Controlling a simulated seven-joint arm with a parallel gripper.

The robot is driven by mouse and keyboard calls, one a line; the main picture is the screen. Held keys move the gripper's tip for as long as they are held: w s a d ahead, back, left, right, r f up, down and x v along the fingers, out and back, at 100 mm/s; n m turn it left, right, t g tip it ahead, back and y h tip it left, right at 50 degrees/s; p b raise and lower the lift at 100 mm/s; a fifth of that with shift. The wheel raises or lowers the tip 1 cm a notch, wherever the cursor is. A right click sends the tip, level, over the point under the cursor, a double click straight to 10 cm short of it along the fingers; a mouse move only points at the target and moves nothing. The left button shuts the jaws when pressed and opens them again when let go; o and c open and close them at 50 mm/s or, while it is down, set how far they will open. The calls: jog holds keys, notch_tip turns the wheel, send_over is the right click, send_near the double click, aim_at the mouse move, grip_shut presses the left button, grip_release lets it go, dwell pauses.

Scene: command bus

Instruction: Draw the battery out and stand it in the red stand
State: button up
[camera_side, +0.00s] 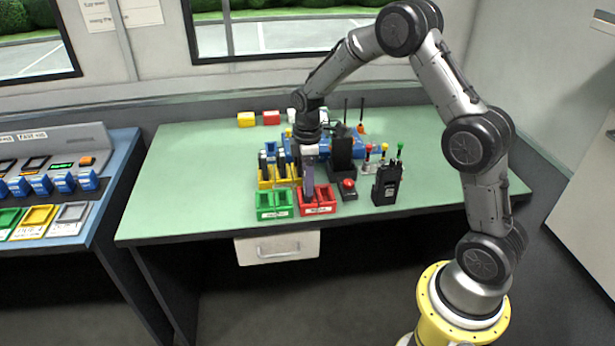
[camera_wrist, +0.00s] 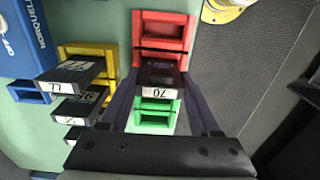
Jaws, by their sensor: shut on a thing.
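My gripper (camera_side: 309,188) points straight down at the red stand (camera_side: 318,210), over its left part in the side view. In the wrist view my gripper (camera_wrist: 160,82) is shut on a dark battery (camera_wrist: 158,74) with a white label reading 70. The battery looks upright, over or in the slot of the red stand (camera_wrist: 165,18) nearer the green stand. The fingers hide most of it in the side view. I cannot tell whether its bottom touches the stand. The other red slot shows empty.
The green stand (camera_side: 275,210) is close beside the red one. Behind are yellow stands (camera_side: 265,183) holding dark numbered batteries (camera_wrist: 72,77). To the right are a black charger-like block (camera_side: 343,155), a red button (camera_side: 348,187) and a black radio (camera_side: 387,185). The table's left side is clear.

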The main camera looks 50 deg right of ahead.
jog(key=o, duration=1.5)
jog(key=shift+o, duration=0.3)
jog(key=shift+r, duration=3.5)
